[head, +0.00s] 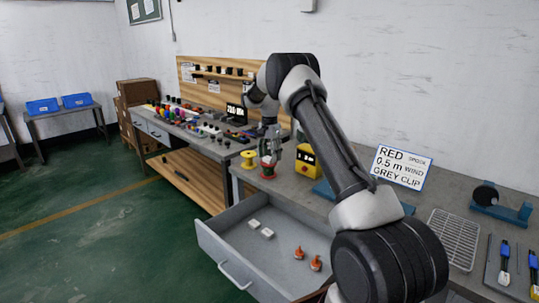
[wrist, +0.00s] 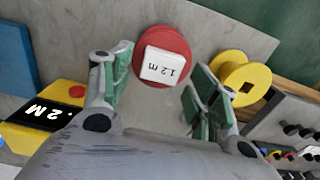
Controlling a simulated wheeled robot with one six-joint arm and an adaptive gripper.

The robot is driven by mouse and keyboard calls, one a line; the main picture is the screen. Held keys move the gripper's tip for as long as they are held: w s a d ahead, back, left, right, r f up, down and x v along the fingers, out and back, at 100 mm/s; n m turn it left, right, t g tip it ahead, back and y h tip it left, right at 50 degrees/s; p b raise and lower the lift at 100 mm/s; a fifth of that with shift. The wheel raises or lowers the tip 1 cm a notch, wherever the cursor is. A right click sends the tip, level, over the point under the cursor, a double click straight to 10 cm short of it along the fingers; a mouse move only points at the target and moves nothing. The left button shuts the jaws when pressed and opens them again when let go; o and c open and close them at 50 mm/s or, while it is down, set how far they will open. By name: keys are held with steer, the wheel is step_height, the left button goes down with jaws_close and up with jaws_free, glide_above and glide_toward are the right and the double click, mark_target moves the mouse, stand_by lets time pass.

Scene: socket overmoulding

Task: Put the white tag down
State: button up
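The white tag (wrist: 162,66), marked "1.2 m", lies on the flat top of a red spool (wrist: 172,37) in the wrist view. My gripper (wrist: 157,84) is open, with its green-padded fingers on either side of the tag and a visible gap at the left finger. In the head view my gripper (head: 270,147) is low over the red spool (head: 268,171) on the bench; the tag cannot be made out there.
A yellow spool (head: 249,160) stands left of the red one, and a yellow meter box (head: 307,161) right of it. An open drawer (head: 238,246) below holds two white pieces (head: 260,228) and two orange pieces (head: 308,258). A sign (head: 402,167) stands at right.

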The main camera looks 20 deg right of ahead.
mark_target(270, 158)
step_height(270, 158, up, 15)
steer(key=s+a+r+n+t, duration=0.25)
steer(key=s+r+n, duration=0.25)
steer(key=s+r, duration=1)
steer(key=s+a+f+n, duration=0.1)
steer(key=s+f+n, duration=0.1)
steer(key=s, duration=1)
steer(key=s+a+f+n+t, duration=0.1)
steer(key=s+f+n, duration=0.2)
steer(key=s, duration=0.9)
steer(key=s+a+f+n+t, duration=0.1)
steer(key=s+f+n, duration=0.2)
steer(key=s, duration=0.9)
steer(key=shift+s+a+n, duration=0.15)
steer(key=shift+a+n, duration=0.15)
steer(key=shift+a, duration=0.1)
